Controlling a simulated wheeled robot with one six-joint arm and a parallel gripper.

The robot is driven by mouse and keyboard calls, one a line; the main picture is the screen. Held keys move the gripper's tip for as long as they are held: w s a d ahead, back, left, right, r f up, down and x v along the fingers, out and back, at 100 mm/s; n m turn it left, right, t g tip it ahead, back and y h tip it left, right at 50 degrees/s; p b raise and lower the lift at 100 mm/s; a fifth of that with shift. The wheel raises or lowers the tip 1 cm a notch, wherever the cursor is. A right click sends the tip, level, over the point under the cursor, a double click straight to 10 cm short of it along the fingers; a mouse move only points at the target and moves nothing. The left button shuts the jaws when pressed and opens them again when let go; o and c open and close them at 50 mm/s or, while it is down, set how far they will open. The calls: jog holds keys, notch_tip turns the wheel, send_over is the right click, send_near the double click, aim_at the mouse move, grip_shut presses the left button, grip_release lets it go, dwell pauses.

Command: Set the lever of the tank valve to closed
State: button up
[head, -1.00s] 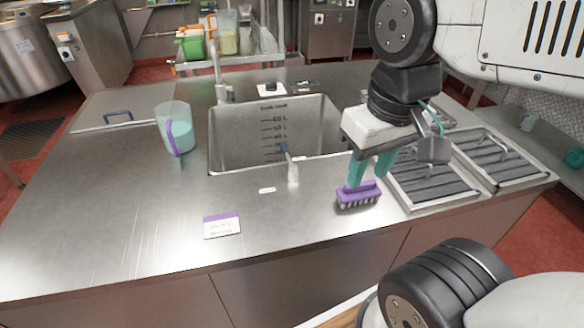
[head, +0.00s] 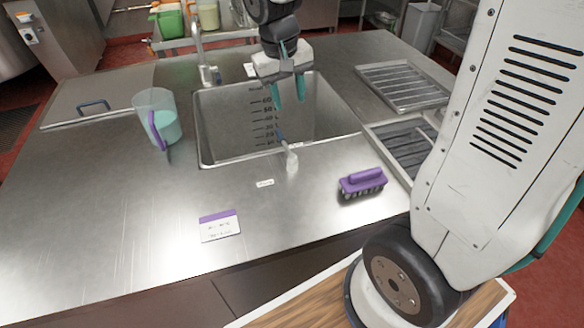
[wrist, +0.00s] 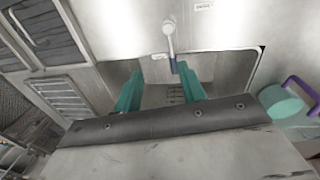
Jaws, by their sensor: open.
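The tank (head: 225,150) is a steel basin sunk in the counter, with a litre scale on its inner wall. My gripper (head: 288,91) is open and empty over the basin, teal fingers pointing down; the wrist view shows both fingers (wrist: 158,72). Contact with the lever cannot be told.
A purple brush (head: 362,184) lies right of the valve. A clear jug (head: 157,115) with a purple handle stands left of the basin. A tap (head: 203,60) rises behind it. Ribbed trays (head: 400,88) lie at right. A purple-banded card (head: 220,226) is on the clear front counter.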

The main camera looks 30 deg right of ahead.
send_near(279, 134)
jog(key=f, duration=0.1)
jog(key=shift+g, duration=0.3)
jog(key=shift+d+f, duration=0.25)
jog(key=shift+f, duration=1)
jog(key=shift+d+f, duration=0.2)
jog(key=shift+f, duration=1)
jog(key=shift+d+f, duration=0.25)
jog(key=shift+f, duration=1)
grip_shut()
